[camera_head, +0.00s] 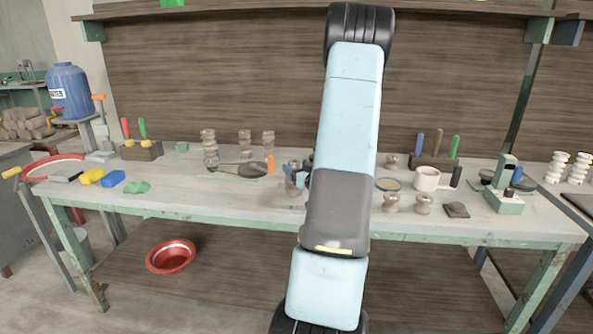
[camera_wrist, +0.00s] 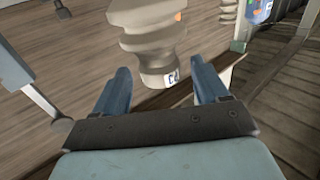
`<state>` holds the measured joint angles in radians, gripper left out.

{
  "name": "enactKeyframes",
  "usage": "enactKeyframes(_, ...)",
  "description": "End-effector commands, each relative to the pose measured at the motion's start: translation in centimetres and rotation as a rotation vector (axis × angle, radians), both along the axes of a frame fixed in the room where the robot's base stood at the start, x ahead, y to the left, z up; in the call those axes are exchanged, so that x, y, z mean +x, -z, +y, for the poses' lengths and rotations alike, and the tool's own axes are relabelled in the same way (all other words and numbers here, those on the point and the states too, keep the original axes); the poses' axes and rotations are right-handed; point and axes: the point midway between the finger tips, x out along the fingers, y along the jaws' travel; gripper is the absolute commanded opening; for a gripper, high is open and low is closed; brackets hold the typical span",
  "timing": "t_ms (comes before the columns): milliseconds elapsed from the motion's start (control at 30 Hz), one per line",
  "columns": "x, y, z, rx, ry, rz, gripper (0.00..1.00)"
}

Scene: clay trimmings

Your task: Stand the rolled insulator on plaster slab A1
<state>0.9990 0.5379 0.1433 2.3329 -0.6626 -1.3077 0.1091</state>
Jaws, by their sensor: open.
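A pale clay insulator (camera_wrist: 150,40) with stacked ribs fills the upper middle of the wrist view, its top cut off by the frame. A small tag (camera_wrist: 171,78) with dark marks sits near its lower end; the first mark looks like a C. My gripper (camera_wrist: 160,72) is open, with the insulator's lower end between or just beyond its blue fingertips; contact cannot be told. In the head view my gripper (camera_head: 297,170) is partly hidden by my arm. Three tall ribbed insulators (camera_head: 245,143) stand at the table's back. I cannot make out which slab is A1.
Shorter clay pieces (camera_head: 424,203), a white mug (camera_head: 427,178) and a green device (camera_head: 504,195) stand right of my arm.

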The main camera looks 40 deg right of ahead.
Motion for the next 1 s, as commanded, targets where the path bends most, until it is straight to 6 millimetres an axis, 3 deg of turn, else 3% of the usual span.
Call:
enactKeyframes(633, -10.2, 0.0, 2.4, 0.000, 0.002, 0.001, 0.73)
enactKeyframes(833, -11.4, 0.0, 2.9, -0.001, -0.001, 0.003, 0.73)
enactKeyframes(1000, -9.9, -1.0, 3.9, -0.032, -0.007, 0.068, 0.73)
